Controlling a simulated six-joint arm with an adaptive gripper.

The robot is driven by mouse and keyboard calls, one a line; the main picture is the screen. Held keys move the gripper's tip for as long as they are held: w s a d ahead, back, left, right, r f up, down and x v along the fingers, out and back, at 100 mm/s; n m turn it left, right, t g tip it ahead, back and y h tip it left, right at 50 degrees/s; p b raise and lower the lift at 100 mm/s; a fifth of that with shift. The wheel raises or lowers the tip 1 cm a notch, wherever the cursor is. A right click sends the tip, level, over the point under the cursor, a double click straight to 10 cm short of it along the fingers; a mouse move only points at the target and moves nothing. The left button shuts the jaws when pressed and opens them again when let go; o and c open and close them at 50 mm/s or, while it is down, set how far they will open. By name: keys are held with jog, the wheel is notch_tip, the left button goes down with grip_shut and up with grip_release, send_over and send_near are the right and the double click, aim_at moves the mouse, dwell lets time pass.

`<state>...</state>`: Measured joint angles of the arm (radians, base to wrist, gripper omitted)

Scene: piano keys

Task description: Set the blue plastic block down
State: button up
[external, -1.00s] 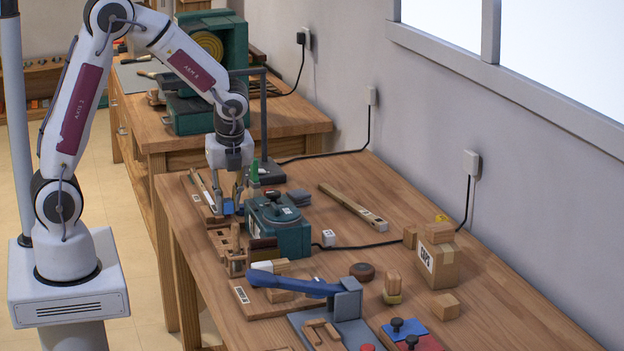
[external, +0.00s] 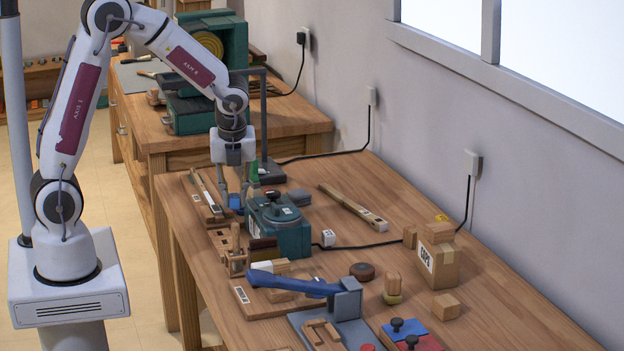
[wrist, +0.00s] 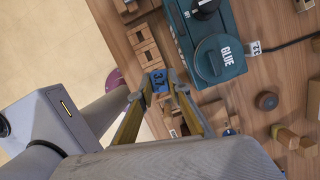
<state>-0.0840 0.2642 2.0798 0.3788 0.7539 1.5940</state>
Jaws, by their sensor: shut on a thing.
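The blue plastic block (external: 236,202) is small and sits between my fingertips, just behind and left of the teal glue box. In the wrist view the blue block (wrist: 159,79) shows a dark number on its upper face, with a fingertip on each side. My gripper (external: 235,197) is shut on it and points down; in the wrist view the gripper (wrist: 157,84) reaches out from the bottom. The block appears close to the table, but I cannot tell whether it touches anything beneath. The fingers hide part of it.
The teal glue box (external: 294,235) stands close by on the right. Wooden strips (external: 204,190) lie to the left, and a wooden holder (external: 235,255) is in front. A grey block (external: 298,197) lies behind the box.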

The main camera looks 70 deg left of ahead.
jog(key=w+r+m, duration=0.1)
jog(key=w, duration=0.2)
jog(key=w+a+r+m, duration=0.1)
jog(key=w+m, duration=0.1)
jog(key=w, duration=0.1)
jog(key=w+r+m+t, duration=0.1)
jog(key=w, duration=0.2)
jog(key=shift+w+a+r+h, duration=0.25)
jog(key=shift+w+h, duration=0.05)
jog(key=shift+w, duration=0.05)
jog(key=w+a+r+m, duration=0.1)
jog(key=w+a+m, duration=0.25)
jog(key=w, duration=0.45)
jog(key=w+a+f, duration=0.5)
jog(key=w+a, duration=0.1)
jog(key=a, duration=0.4)
jog(key=shift+a+f+n+t, duration=0.2)
jog(key=shift+f+n+t, duration=0.15)
jog(key=shift+n, duration=0.1)
jog(key=shift+f, duration=0.1)
jog(key=shift+f, duration=2.4)
jog(key=shift+f, duration=2.45)
